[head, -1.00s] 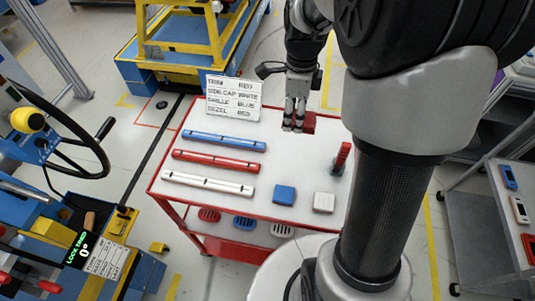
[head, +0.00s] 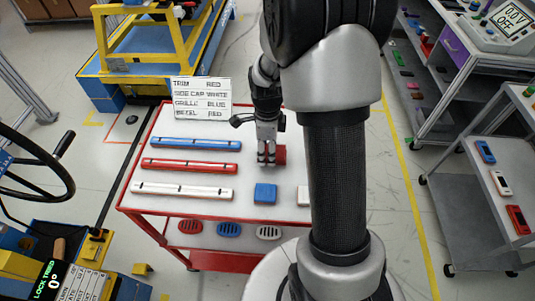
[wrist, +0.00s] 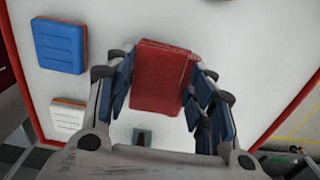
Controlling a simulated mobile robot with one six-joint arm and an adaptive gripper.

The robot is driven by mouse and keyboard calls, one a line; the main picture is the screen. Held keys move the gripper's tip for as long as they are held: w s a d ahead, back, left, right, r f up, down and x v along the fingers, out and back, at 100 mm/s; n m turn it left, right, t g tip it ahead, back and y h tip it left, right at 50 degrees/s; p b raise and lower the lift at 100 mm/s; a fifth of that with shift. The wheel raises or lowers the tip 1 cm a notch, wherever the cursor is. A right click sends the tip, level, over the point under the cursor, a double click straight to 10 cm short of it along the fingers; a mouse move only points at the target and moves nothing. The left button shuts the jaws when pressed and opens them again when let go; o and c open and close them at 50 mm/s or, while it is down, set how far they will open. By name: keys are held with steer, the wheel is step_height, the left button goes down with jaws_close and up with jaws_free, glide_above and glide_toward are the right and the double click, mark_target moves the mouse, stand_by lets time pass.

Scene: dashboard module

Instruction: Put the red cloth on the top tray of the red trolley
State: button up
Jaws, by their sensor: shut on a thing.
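The red cloth (head: 281,154) is a folded, block-like red piece between the fingers of my gripper (head: 266,160). In the wrist view the cloth (wrist: 165,78) sits between the two blue-padded fingers of my gripper (wrist: 165,95), which is shut on it. It is over the far right part of the white top tray (head: 170,204) of the red trolley. I cannot tell whether the cloth touches the tray surface. My arm hides the tray's right side in the head view.
Blue (head: 196,143), red (head: 190,165) and white (head: 182,191) bars lie on the tray's left. A blue cap (head: 265,193) and a white cap (head: 303,195) lie near the front. A text card (head: 202,98) stands at the back left edge. Grilles (head: 229,229) lie on the lower shelf.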

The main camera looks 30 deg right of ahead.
steer(key=shift+f, duration=0.95)
steer(key=shift+r, duration=0.1)
steer(key=o, duration=0.5)
steer(key=shift+f, duration=0.2)
steer(key=o, duration=0.5)
steer(key=shift+c, duration=0.2)
steer(key=shift+r, duration=0.1)
